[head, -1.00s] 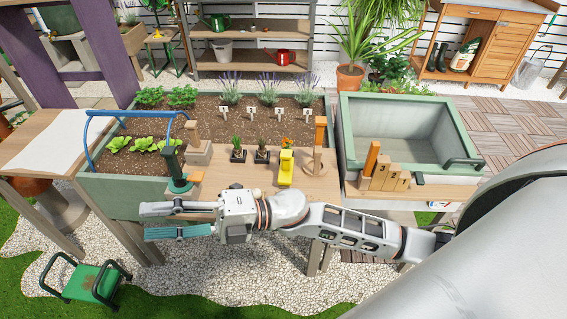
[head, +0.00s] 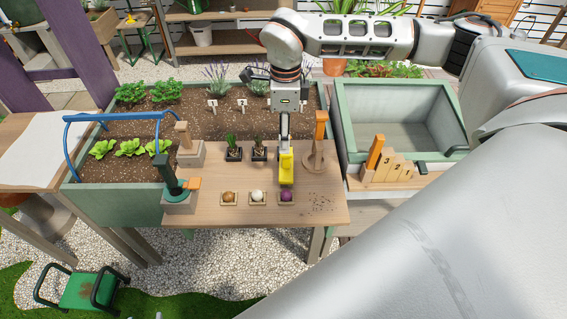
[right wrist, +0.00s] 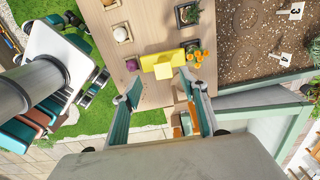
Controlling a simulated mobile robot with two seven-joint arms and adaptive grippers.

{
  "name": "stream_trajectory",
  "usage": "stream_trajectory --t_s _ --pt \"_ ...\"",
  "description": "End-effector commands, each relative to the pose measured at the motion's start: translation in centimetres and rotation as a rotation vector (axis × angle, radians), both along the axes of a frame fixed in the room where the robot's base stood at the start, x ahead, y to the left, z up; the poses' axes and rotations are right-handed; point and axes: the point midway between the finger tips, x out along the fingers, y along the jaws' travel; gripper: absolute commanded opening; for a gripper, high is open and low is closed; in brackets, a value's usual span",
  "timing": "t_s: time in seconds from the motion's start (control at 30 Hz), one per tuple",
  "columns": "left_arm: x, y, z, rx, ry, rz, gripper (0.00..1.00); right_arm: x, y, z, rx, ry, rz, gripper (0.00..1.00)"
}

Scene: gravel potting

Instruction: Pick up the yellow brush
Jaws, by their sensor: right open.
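The yellow brush (head: 287,168) stands on the wooden table near its middle in the head view. It also shows in the right wrist view as a yellow piece (right wrist: 165,63) just beyond the fingertips. My right gripper (head: 285,142) points down over the brush, and its arm comes in from the right. In the right wrist view the two fingers of the right gripper (right wrist: 160,88) are spread apart with nothing between them. The head view does not clearly show whether the fingers touch the brush. My left gripper is in neither view.
Small potted plants (head: 234,153) stand left of the brush. A wooden stand (head: 318,145) is close on its right. Trays with round bulbs (head: 257,197) lie along the front. A green trowel in a block (head: 172,185) is at the left. Numbered wooden blocks (head: 390,168) are further right.

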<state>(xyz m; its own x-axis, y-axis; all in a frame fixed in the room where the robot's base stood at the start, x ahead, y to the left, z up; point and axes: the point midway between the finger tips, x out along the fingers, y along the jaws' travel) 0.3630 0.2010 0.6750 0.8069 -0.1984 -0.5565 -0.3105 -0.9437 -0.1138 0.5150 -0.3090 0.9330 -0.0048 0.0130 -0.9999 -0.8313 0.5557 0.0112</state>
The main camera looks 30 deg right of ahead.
Motion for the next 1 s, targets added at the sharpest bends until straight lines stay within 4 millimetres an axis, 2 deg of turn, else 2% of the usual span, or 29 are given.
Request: stream_trajectory --t_s 0.1,0.37,0.6,0.73,0.93,0.97,1.0 --pt "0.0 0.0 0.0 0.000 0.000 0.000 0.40 0.1 -0.6 -0.7 -0.018 -0.003 -0.006 0.43" --pt "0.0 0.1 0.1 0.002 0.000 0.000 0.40 0.0 -0.6 -3.3 -0.015 -0.002 -0.005 0.43" --pt "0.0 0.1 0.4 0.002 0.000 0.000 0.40 0.0 -0.7 -6.7 -0.013 -0.002 -0.005 0.43" --pt "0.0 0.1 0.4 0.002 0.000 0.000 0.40 0.1 -0.7 -7.5 -0.013 -0.005 -0.005 0.43" --pt "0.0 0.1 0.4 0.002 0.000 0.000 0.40 0.1 -0.7 -7.5 -0.013 -0.005 -0.005 0.43" --pt "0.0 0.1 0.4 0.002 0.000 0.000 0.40 0.1 -0.7 -7.5 -0.013 -0.005 -0.005 0.40" --pt "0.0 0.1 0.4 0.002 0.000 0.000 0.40 0.1 -0.7 -7.5 -0.013 -0.005 -0.005 0.30"
